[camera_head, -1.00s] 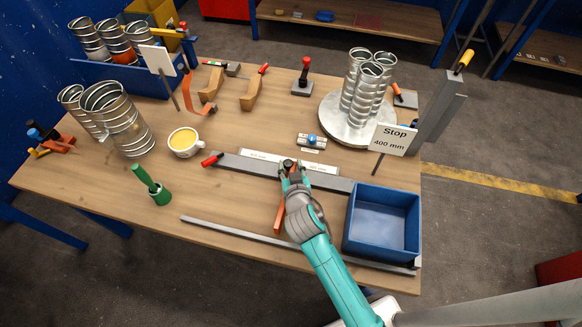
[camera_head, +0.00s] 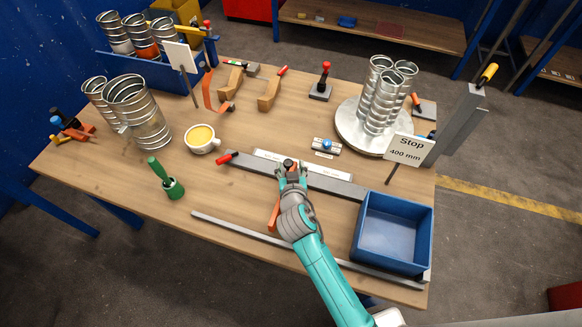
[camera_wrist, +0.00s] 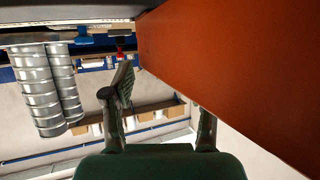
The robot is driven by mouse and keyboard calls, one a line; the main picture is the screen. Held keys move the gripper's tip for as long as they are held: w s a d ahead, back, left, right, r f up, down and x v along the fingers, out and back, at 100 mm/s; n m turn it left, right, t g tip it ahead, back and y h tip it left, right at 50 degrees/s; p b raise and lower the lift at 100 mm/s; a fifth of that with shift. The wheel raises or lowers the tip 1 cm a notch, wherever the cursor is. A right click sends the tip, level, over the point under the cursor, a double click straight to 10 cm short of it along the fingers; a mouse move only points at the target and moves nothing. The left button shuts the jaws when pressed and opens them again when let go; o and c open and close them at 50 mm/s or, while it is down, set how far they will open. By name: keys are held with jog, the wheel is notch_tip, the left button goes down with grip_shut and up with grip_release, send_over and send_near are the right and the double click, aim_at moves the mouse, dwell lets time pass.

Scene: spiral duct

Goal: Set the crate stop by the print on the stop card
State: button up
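The crate stop, with a black knob and an orange part (camera_head: 274,214), is on the grey rail (camera_head: 335,186) in the head view. My gripper (camera_head: 291,171) is at its knob and appears shut on it. In the wrist view my gripper (camera_wrist: 165,95) has one finger close against the edge of the large orange plate (camera_wrist: 235,75). The plate hides the other fingertip, and the contact itself is unclear. The stop card (camera_head: 408,149) reads "Stop 400 mm". A white scale strip (camera_head: 300,166) lies along the rail; its print is too small to read. The blue crate (camera_head: 427,235) stands at the rail's right end.
A red-handled clamp (camera_head: 226,157) is at the rail's left end. A cup (camera_head: 201,139), green brush (camera_head: 172,187) and spiral ducts (camera_head: 140,113) stand left. A round plate (camera_head: 349,127) with ducts is behind right. A long grey bar (camera_head: 270,238) lies along the front.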

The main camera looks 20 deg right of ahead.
jog(key=shift+s, duration=0.1)
jog(key=v, duration=1.1)
jog(key=shift+s, duration=0.4)
jog(key=shift+w+a+r, duration=0.1)
